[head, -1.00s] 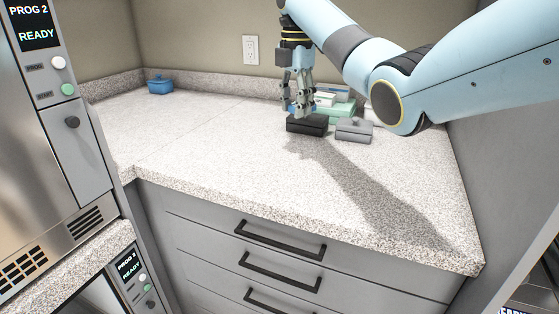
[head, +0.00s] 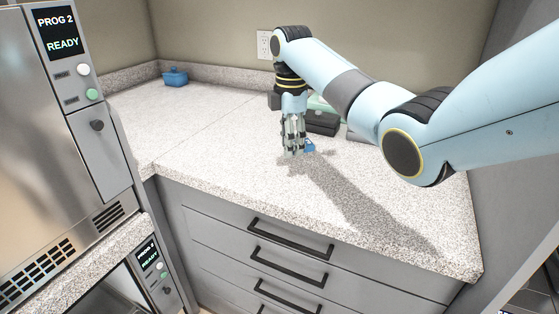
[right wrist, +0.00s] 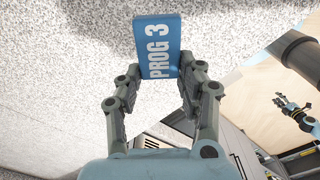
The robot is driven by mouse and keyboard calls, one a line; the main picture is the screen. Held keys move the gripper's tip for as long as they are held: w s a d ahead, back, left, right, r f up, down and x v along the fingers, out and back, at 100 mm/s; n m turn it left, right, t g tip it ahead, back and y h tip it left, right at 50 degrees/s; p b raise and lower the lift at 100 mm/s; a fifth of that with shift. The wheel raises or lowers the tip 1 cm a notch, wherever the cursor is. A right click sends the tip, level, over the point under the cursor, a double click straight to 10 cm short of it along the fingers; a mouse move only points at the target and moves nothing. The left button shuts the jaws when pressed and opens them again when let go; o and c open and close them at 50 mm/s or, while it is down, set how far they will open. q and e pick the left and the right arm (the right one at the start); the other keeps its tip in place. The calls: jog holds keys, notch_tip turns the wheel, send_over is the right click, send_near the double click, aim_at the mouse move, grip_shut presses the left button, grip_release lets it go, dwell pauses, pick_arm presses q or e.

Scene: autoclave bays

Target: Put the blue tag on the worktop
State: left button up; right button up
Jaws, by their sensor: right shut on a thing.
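The blue tag (right wrist: 158,45) reads "PROG 3" and is between the fingertips of my right gripper (right wrist: 160,72) in the right wrist view. In the head view, part of the blue tag (head: 309,147) shows just right of the fingers of my right gripper (head: 294,150). The gripper is shut on it and points down, low over the speckled worktop (head: 225,135). I cannot tell whether the tag touches the surface. My left gripper is not seen in the head view.
A small blue lidded box (head: 175,77) stands at the back left. A black box (head: 322,123) and a green box (head: 318,103) stand behind my right gripper. An autoclave (head: 45,110) is at the left. The worktop's front and left middle are clear.

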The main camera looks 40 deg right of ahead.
aim_at(279, 169)
jog(key=shift+w+a+f, duration=0.3)
jog(key=shift+w+f, duration=0.15)
jog(key=shift+w, duration=0.2)
jog(key=shift+w+a+f, duration=0.3)
jog(key=shift+w+f, duration=0.15)
jog(key=shift+w, duration=0.15)
jog(key=shift+f, duration=2)
jog(key=o, duration=1)
jog(key=shift+f, duration=0.1)
notch_tip(279, 169, up, 12)
jog(key=shift+r, duration=0.15)
